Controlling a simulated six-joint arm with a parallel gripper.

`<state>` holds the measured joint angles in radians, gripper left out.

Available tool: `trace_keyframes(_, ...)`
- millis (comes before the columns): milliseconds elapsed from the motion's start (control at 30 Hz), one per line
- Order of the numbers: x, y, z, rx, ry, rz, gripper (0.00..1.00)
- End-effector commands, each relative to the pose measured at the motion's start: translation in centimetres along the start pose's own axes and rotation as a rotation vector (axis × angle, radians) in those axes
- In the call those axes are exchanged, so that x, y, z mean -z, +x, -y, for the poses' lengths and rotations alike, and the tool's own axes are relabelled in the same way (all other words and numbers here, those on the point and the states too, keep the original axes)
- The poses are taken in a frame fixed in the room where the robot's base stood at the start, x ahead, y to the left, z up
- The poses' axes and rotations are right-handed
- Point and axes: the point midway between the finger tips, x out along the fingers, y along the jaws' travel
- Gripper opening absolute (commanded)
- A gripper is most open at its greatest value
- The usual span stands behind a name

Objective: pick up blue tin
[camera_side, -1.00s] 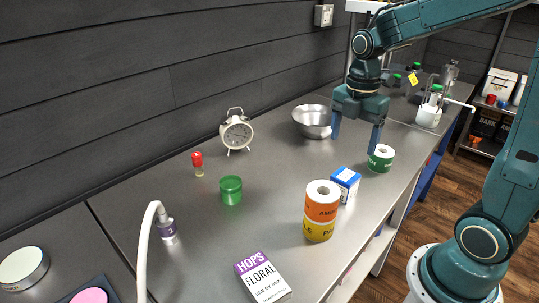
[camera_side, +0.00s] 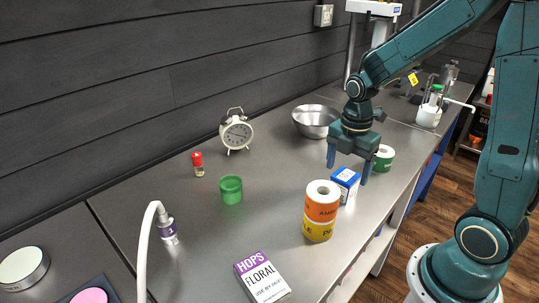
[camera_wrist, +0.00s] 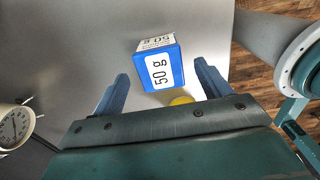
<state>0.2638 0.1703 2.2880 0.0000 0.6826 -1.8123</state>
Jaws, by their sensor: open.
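The blue tin (camera_side: 345,184) is a small blue box with a white label, standing upright on the metal bench. In the wrist view the blue tin (camera_wrist: 162,68) shows a "50 g" label and lies ahead of my fingers, between their lines. My gripper (camera_side: 348,169) is open and empty, pointing down just above and behind the tin in the side view. In the wrist view my gripper's fingers (camera_wrist: 160,80) stand apart to the left and right of the tin. Whether either finger touches it I cannot tell.
An orange roll (camera_side: 321,205) stacked on a yellow roll (camera_side: 318,231) stands close to the tin, nearer the camera. A green-and-white roll (camera_side: 385,153) is just behind my gripper. A metal bowl (camera_side: 316,118) stands back left.

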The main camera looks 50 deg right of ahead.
Motion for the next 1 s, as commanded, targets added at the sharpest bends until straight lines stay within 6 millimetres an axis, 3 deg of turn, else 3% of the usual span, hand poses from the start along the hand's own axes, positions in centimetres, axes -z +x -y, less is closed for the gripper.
trace_keyframes(233,0.0,0.8,0.0,0.003,0.000,-0.001,0.76)
trace_keyframes(667,0.1,4.8,0.1,0.004,0.000,-0.001,0.76)
trace_keyframes(1000,0.1,5.2,0.0,0.000,0.000,0.000,0.76)
